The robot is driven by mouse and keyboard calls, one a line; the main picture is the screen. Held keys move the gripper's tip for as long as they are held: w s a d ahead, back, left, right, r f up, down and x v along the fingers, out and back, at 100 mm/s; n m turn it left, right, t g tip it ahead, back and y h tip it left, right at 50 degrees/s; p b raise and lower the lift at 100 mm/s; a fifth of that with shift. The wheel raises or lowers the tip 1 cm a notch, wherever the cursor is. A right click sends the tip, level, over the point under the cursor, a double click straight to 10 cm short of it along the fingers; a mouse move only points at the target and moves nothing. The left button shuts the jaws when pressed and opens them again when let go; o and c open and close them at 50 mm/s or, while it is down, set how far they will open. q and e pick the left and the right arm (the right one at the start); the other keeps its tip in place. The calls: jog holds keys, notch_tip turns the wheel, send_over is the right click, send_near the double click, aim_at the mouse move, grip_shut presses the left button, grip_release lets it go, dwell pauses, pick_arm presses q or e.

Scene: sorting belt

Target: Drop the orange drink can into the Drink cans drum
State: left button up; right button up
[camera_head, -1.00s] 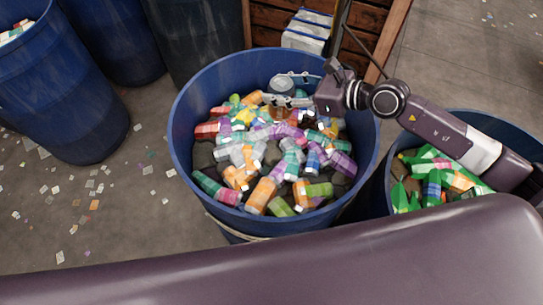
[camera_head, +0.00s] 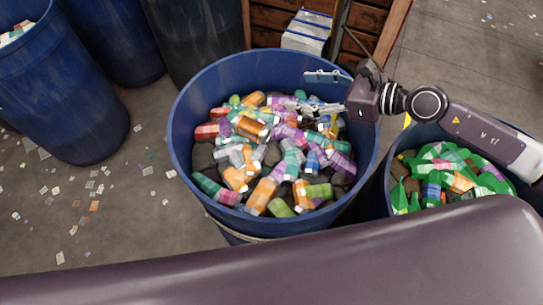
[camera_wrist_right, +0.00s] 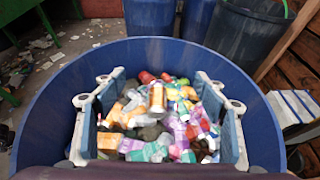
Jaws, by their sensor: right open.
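The orange drink can (camera_head: 250,128) is inside the blue drum (camera_head: 185,92), above or on the mixed cans and bottles; I cannot tell whether it rests on them. In the right wrist view the can (camera_wrist_right: 157,99) shows ahead of and between the fingers, touching neither. My right gripper (camera_head: 320,92) is open and empty over the drum's far right part. Its two pale fingers stand wide apart in the wrist view (camera_wrist_right: 160,112). No label shows on the drum. My left gripper is out of view.
A second blue drum (camera_head: 383,190) with green and mixed items stands at the right. More drums (camera_head: 65,90) stand at the left and back. A wooden crate (camera_head: 272,22) with white cartons (camera_head: 305,30) is behind. Scraps litter the floor.

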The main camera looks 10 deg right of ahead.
jog(key=shift+v, duration=2.5)
